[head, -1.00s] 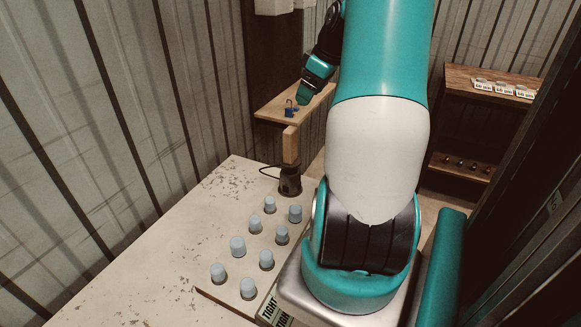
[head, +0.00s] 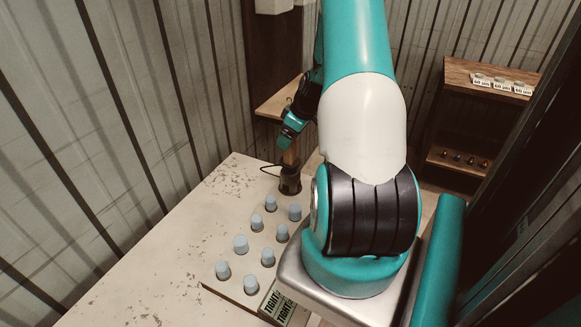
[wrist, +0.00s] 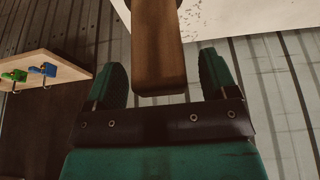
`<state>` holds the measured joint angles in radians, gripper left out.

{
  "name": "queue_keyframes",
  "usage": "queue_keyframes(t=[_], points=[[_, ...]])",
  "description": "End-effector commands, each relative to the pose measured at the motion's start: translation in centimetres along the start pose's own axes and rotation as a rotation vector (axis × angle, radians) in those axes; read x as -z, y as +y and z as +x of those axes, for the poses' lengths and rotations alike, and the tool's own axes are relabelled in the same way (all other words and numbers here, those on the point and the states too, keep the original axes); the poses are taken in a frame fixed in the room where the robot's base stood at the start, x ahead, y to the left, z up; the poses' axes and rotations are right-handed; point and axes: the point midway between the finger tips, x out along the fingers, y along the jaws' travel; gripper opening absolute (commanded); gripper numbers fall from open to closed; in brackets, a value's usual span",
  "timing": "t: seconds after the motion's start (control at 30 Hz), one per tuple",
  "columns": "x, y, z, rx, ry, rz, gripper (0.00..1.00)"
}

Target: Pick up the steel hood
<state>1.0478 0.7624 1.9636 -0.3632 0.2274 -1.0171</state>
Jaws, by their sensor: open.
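The steel hood (head: 290,182) is a dark, round piece with an upright wooden handle (head: 291,157). It stands on the far end of the pale table in the head view. My gripper (head: 286,138) is at the upper part of the handle in that view. In the wrist view my gripper (wrist: 165,62) is open, with one finger on each side of the wooden handle (wrist: 157,50). I see gaps on both sides of the handle, and the jaws hold nothing.
Several pale blue caps (head: 241,244) stand on the table (head: 150,245) in front of the hood. A thin dark cable lies beside the hood. A wooden shelf (wrist: 60,66) with blue and green clips is at the left in the wrist view. Another shelf (head: 470,80) stands at right.

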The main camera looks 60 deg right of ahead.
Motion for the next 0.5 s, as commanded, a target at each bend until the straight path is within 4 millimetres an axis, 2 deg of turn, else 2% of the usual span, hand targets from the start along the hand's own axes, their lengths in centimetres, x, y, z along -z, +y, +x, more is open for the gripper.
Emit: queue_keyframes(t=[0.2,0.4,0.43,0.5], points=[[0.1,0.0,1.9,0.000,0.000,0.000,0.79],[0.0,0.0,2.1,-0.001,0.001,0.000,0.79],[0.0,0.0,2.1,-0.001,0.001,0.000,0.76],[0.0,0.0,2.1,-0.001,0.001,0.000,0.60]])
